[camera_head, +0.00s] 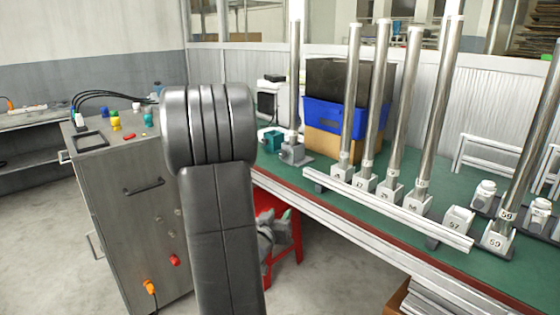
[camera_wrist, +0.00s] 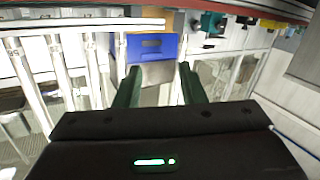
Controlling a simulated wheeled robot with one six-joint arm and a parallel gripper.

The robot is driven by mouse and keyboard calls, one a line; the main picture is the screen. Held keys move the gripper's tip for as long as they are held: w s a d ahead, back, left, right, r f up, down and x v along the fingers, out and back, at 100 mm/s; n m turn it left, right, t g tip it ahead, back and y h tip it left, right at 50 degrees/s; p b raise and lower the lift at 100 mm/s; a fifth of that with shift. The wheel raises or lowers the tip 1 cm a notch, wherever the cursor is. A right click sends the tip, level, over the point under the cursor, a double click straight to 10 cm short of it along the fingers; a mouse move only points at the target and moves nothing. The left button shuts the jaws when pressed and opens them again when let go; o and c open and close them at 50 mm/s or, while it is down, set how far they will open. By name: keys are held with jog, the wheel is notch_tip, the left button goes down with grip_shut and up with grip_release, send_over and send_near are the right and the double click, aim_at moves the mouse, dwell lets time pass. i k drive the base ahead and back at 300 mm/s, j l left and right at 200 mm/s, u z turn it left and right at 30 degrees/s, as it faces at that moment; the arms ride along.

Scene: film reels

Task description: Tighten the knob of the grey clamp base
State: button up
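The grey clamp base (camera_head: 293,152) stands on the green bench top in the head view, left of the boxes, with a tall metal pole (camera_head: 295,75) upright in it. Its knob is too small to tell apart. A teal fixture (camera_head: 272,138) stands just left of it. My gripper (camera_head: 286,215) is in front of and below the bench edge, apart from the base, partly hidden by my arm. In the wrist view, which looks upside down, my gripper's two green fingers (camera_wrist: 159,76) are apart with nothing between them. I cannot clearly single out the grey base there.
A blue bin (camera_head: 332,115) stands behind the base, also seen in the wrist view (camera_wrist: 145,47). Several numbered pole holders and a silver rail (camera_head: 390,210) line the bench to the right. A red stool (camera_head: 290,250) is below the bench. A grey control cabinet (camera_head: 125,220) stands left.

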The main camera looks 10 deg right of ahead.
aim_at(282, 153)
jog(key=i+j+z, duration=0.2)
jog(key=i+j, duration=0.15)
jog(key=i+j+z, duration=0.15)
jog(key=i+j, duration=0.2)
jog(key=i+j+z, duration=0.2)
jog(key=j, duration=0.35)
jog(key=i+j+z, duration=0.2)
jog(key=i+j, duration=0.2)
jog(key=j, duration=0.1)
